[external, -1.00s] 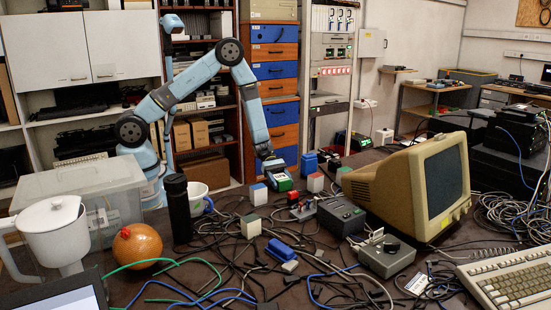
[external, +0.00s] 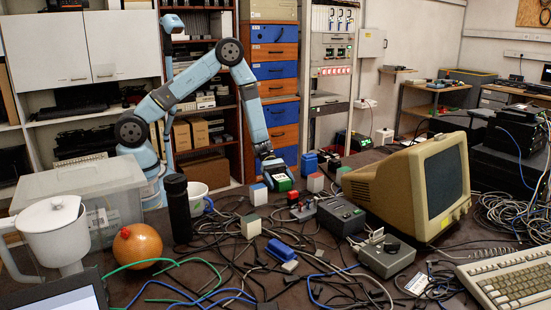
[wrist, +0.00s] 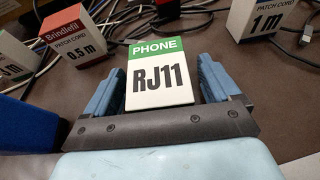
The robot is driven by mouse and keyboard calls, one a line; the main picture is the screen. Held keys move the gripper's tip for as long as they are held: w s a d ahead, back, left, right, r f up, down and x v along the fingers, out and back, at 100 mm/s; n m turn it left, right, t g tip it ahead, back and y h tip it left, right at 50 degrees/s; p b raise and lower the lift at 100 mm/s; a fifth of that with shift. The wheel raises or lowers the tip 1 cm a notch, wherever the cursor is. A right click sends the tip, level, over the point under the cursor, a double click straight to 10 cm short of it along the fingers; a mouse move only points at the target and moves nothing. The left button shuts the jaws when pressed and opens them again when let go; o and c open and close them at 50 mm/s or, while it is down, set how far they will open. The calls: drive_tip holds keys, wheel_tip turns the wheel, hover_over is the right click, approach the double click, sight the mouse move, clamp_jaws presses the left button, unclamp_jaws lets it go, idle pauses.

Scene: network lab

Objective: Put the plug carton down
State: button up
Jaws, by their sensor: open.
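The plug carton (wrist: 160,78), white with a green band reading PHONE and RJ11, sits between the two fingers of my gripper (wrist: 160,90) in the wrist view. Narrow gaps show between the carton and the fingers, so the jaws are open around it. In the external view my gripper (external: 275,172) is low at the far side of the cluttered table, and the carton's green part (external: 283,184) shows below it.
A blue object (wrist: 38,125) is beside the left finger. Cables and a beige monitor (external: 415,190) crowd the table.

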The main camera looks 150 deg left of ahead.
drive_tip(key=v, duration=1.3)
drive_tip(key=shift+s+d+f, duration=0.15)
drive_tip(key=shift+s+f, duration=0.05)
